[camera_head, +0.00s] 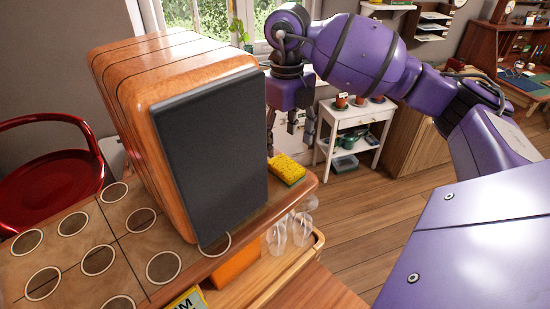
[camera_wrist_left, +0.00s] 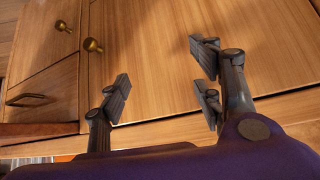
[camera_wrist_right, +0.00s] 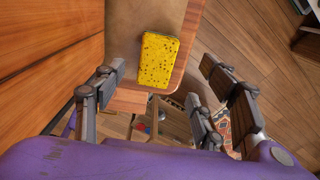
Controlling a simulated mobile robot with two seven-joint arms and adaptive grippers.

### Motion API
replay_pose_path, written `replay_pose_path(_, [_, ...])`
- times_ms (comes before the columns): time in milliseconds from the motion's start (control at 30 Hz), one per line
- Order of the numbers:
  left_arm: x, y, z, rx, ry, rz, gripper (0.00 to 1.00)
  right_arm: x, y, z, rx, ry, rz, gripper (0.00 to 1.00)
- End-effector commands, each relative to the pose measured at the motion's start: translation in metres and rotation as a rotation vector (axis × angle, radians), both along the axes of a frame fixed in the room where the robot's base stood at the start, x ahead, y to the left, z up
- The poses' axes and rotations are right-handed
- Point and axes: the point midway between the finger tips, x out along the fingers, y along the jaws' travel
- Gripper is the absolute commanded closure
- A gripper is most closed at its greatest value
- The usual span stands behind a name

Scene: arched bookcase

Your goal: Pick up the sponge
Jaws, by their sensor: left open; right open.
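The yellow sponge (camera_head: 287,169) with a green underside lies flat on the shelf top, near its right end, to the right of the large wooden speaker. In the right wrist view the sponge (camera_wrist_right: 158,60) lies ahead of the fingertips, near the board's edge. My right gripper (camera_head: 291,133) is open and empty, above and apart from the sponge. It also shows in the right wrist view (camera_wrist_right: 165,85). My left gripper (camera_wrist_left: 160,85) is open and empty in front of wooden cabinet fronts; it is not in the head view.
The wooden speaker (camera_head: 216,150) with a dark front stands tall beside the sponge. Upturned glasses (camera_head: 290,231) stand on a lower shelf below. A red chair (camera_head: 45,175) is at the left, a white side table (camera_head: 355,120) with pots behind. Open floor lies to the right.

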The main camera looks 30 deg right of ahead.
Motion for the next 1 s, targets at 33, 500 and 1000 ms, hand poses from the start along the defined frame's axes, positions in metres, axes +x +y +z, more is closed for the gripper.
replay_pose_path(33, [-0.005, 0.001, -0.002, 0.001, 0.01, 0.002, 0.41, -0.001, 0.0, -0.007, 0.0, 0.003, 0.0, 0.35])
replay_pose_path(500, [-0.005, -0.003, 0.007, -0.007, 0.01, -0.001, 0.41, -0.005, 0.002, -0.066, 0.002, 0.001, 0.0, 0.35])
replay_pose_path(1000, [-0.007, -0.003, 0.005, -0.006, 0.016, -0.003, 0.41, -0.004, 0.002, -0.073, 0.001, -0.001, 0.001, 0.6])
